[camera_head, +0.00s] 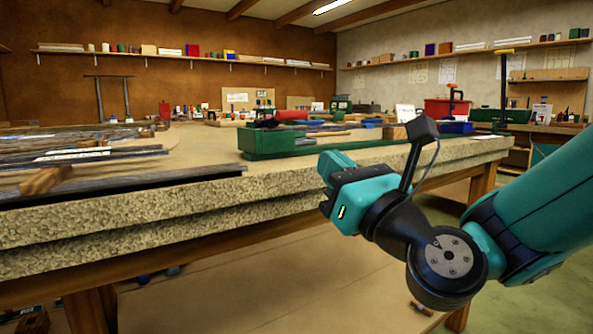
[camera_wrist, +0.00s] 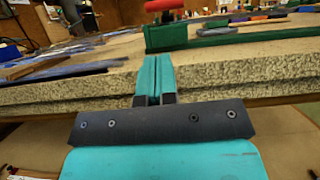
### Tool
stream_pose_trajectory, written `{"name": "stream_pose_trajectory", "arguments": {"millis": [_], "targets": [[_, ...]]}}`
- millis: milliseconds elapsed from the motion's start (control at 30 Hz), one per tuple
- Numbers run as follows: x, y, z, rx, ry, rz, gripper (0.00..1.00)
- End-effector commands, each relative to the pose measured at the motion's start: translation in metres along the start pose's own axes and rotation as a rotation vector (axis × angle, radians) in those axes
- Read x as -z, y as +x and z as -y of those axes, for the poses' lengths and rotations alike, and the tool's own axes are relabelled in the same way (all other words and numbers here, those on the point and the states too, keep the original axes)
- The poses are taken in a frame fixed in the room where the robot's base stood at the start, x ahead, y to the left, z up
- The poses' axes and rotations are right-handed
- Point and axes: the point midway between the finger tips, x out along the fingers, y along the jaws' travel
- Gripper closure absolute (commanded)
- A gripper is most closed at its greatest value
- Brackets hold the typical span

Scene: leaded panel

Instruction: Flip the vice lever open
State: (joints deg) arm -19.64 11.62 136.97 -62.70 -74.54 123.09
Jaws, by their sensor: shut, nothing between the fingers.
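A green vice (camera_head: 272,143) sits near the front edge of the workbench; in the wrist view its green body (camera_wrist: 166,38) is just beyond my fingertips. A red part with a dark piece under it, seemingly the lever (camera_wrist: 164,5), is above the vice at the top of the wrist view. In the head view a red shape (camera_head: 291,115) shows above the vice. My gripper (camera_head: 333,163) is in front of the bench edge, right of the vice in the head view. Its teal fingers (camera_wrist: 154,62) are closed together and empty, apart from the vice.
The workbench (camera_head: 130,200) has a thick, rough front edge close to my gripper. Dark metal strips and wood pieces (camera_head: 80,165) lie at its left. A flat green piece (camera_head: 320,148) extends right of the vice. Tools and boxes crowd the back. Space in front of the bench is free.

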Motion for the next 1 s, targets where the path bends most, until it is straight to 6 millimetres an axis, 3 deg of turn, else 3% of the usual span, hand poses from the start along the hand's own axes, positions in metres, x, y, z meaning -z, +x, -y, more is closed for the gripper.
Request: {"name": "stream_pose_trajectory", "arguments": {"millis": [467,1000], "targets": [[-0.001,0.005,0.002,0.010,0.018,0.005,1.00],[-0.005,0.084,0.002,0.008,0.016,0.005,1.00]]}}
